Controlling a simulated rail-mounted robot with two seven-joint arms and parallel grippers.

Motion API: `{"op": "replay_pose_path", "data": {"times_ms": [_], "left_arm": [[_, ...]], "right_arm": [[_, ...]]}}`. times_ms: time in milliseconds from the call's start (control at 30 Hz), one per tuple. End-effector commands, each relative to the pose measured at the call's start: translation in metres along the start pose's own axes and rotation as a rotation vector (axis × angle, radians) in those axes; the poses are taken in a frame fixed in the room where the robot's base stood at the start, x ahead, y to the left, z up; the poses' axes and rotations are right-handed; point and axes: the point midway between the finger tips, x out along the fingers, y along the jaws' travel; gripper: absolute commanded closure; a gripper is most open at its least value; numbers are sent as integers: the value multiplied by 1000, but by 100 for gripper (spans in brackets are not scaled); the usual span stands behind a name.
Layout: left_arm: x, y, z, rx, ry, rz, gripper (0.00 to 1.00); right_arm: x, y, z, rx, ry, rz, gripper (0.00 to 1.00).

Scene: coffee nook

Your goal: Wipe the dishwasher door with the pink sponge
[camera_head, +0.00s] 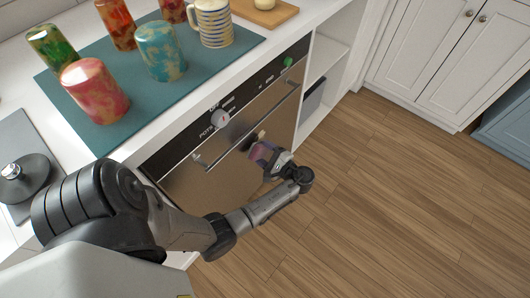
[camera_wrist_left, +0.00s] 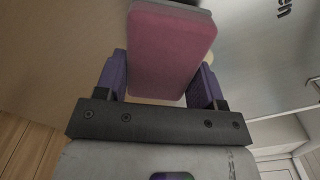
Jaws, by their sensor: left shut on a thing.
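The pink sponge (camera_wrist_left: 172,48) is clamped between the purple fingers of my left gripper (camera_wrist_left: 160,78) in the left wrist view. In the head view my left gripper (camera_head: 265,153) is in front of the dishwasher door (camera_head: 205,190), below its bar handle (camera_head: 247,127). The door is a brushed metal panel and looks shut, under a black control strip with a round knob. The sponge is mostly hidden by the gripper in the head view. I cannot tell whether it touches the door. My right gripper is not in view.
The white counter above holds a teal mat (camera_head: 120,142) with several colourful cups and a striped mug (camera_head: 214,24). Open shelves (camera_head: 318,68) are right of the dishwasher, with white cabinets (camera_head: 425,55) beyond. The wood floor (camera_head: 400,200) is clear.

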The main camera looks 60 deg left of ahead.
Motion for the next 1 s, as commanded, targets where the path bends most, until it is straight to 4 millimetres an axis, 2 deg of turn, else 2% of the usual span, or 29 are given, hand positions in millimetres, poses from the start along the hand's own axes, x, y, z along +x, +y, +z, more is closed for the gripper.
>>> {"op": "replay_pose_path", "data": {"times_ms": [767, 1000], "left_arm": [[13, 0, 0, 0, -1, 0, 56], [12, -6, -7, -2, 0, 0, 56]], "right_arm": [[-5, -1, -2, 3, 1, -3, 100], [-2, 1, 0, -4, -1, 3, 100]]}}
